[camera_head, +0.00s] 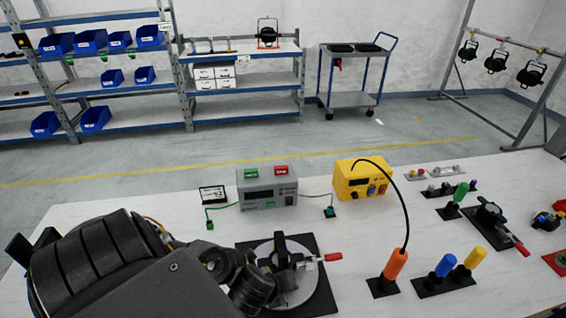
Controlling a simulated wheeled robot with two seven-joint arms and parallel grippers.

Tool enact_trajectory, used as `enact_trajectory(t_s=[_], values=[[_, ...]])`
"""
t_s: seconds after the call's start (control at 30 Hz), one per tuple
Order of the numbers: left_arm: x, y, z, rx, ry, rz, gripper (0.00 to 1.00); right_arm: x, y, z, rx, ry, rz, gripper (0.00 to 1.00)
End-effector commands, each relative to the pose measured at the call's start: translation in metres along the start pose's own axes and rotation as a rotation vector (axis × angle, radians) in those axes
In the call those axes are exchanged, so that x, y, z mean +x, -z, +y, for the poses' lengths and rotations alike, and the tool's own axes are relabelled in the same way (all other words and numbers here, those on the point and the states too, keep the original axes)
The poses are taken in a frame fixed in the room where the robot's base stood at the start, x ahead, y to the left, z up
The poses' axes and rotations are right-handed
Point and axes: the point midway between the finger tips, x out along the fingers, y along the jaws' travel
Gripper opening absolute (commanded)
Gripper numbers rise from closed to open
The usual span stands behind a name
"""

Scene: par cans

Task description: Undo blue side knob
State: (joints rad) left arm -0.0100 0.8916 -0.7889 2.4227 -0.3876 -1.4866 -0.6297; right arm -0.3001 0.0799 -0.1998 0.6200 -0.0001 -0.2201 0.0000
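No knob can be made out for certain as the blue side knob. A small dark part with blue on it (545,220) lies at the table's right edge, too small to read. A blue upright handle (445,265) stands on a black base between an orange handle (396,264) and a yellow handle (475,258). My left arm comes in from the lower left, and its wrist end (250,288) is over the table beside a round grey plate (318,296). Its fingers cannot be told apart from the dark parts there. My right gripper is not in view.
A grey box (267,190) and a yellow box (362,182) stand mid-table. A black cable arches from the yellow box to the orange handle. A clamp with a red handle (522,249) is at right. Black lamps (496,62) hang from a rack behind. The front middle is fairly clear.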

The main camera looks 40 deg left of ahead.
Motion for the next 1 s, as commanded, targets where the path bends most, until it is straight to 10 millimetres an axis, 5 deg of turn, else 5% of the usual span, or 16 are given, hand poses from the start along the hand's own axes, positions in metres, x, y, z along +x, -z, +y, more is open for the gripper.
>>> enact_trajectory(t_s=[0.4,0.43,0.57,1.0], values=[[-0.0006,-0.0006,0.0004,-0.006,0.012,-0.001,0.05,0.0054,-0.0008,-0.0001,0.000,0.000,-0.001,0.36],[-0.0006,-0.0006,0.0004,-0.006,0.012,-0.001,0.32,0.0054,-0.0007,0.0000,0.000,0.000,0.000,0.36],[-0.0006,-0.0004,0.0005,-0.005,0.012,-0.001,0.48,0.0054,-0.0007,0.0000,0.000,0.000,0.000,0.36],[-0.0006,0.0002,0.0006,-0.004,0.011,0.001,0.50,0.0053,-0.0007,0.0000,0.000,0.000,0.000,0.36]])
